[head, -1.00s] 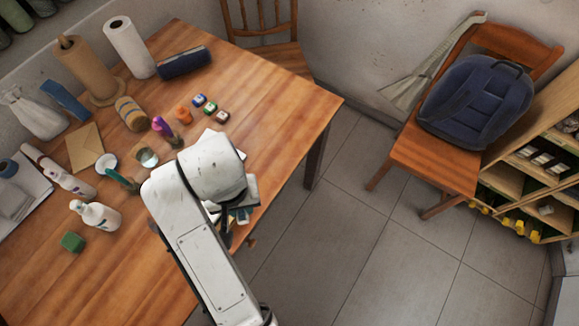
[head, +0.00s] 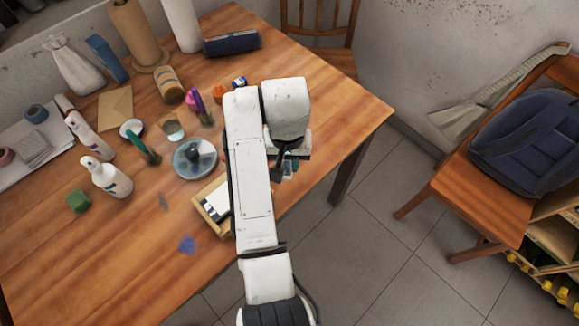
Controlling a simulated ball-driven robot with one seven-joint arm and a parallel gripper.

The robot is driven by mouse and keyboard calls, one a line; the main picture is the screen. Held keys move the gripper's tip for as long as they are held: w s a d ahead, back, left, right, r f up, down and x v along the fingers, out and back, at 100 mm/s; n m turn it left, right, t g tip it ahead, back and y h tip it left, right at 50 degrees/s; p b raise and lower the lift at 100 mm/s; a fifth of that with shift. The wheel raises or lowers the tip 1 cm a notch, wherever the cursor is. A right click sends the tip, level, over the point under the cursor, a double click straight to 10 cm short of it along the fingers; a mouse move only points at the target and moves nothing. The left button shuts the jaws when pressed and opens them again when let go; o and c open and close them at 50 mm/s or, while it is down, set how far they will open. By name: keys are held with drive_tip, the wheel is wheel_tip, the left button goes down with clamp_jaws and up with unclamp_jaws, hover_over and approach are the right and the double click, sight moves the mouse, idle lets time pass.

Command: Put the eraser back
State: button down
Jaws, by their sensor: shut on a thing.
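My gripper (head: 282,168) hangs near the right edge of the wooden table, partly hidden by my own arm. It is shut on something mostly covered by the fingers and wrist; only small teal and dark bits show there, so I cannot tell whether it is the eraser. A small wooden tray (head: 203,217) with white and black contents lies left of my arm, which hides its right part. I cannot make out an eraser for certain anywhere else.
On the table (head: 130,270) stand white bottles (head: 108,178), a green block (head: 79,200), a round grey-blue dish (head: 195,158), a glass (head: 172,128), a paper roll (head: 131,35) and a dark blue case (head: 232,43). A chair (head: 470,200) with a backpack (head: 535,130) stands right. The table's near left is clear.

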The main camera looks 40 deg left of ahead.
sight(289, 167)
drive_tip(key=shift+w+a+f, duration=0.25)
drive_tip(key=shift+w+f, duration=0.3)
drive_tip(key=shift+f, duration=1.65)
drive_tip(key=shift+f, duration=0.1)
drive_tip(key=c, duration=0.9)
unclamp_jaws()
drive_tip(key=shift+c, duration=0.2)
wheel_tip(289, 167, up, 12)
drive_tip(key=shift+r, duration=0.1)
